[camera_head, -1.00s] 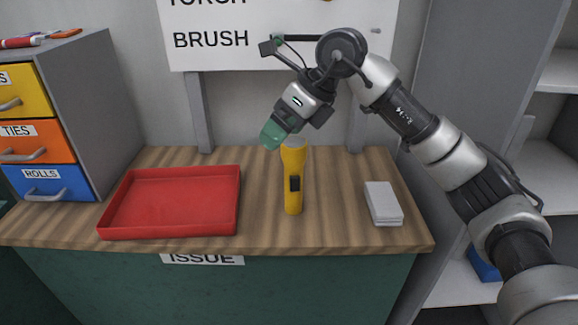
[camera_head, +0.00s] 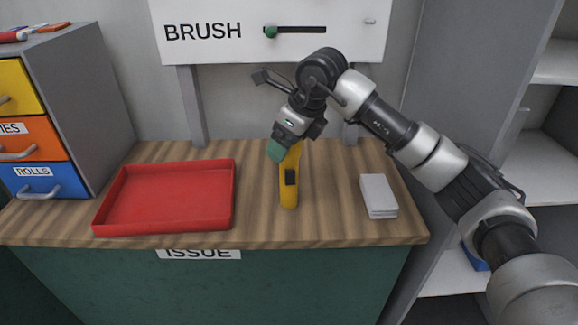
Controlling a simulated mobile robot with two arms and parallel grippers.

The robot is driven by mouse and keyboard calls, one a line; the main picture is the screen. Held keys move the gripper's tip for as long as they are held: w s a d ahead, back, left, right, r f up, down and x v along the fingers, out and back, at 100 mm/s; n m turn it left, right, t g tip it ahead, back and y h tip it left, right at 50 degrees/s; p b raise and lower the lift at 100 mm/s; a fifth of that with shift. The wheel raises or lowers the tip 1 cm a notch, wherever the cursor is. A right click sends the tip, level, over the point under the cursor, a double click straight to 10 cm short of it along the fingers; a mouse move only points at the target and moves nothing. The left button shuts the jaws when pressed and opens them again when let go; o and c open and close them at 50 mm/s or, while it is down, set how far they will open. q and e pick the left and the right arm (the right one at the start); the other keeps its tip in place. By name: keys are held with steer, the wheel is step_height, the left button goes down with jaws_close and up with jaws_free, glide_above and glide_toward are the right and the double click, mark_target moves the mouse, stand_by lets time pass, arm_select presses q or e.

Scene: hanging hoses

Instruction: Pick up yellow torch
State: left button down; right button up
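The yellow torch (camera_head: 289,190) lies or stands on the wooden counter (camera_head: 330,220) in the head view, with its black switch facing me and its long side running front to back in the picture. My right gripper (camera_head: 277,150) comes in from the upper right, its green fingertip overlapping the left side of the torch's head. The gripper and fingertip hide part of that head. I cannot tell whether they touch. Only one green fingertip shows clearly, so the opening between the fingers is hidden. My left gripper is out of view.
An empty red tray (camera_head: 165,197) sits left of the torch. A stack of white cards (camera_head: 378,195) lies to the right. A drawer unit (camera_head: 90,100) stands at the left, a shelf (camera_head: 550,165) at the right.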

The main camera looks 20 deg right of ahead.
steer(key=shift+w+a+f, duration=0.15)
steer(key=shift+f, duration=0.35)
steer(key=shift+r, duration=0.1)
steer(key=c, duration=1.4)
steer(key=shift+o, duration=0.2)
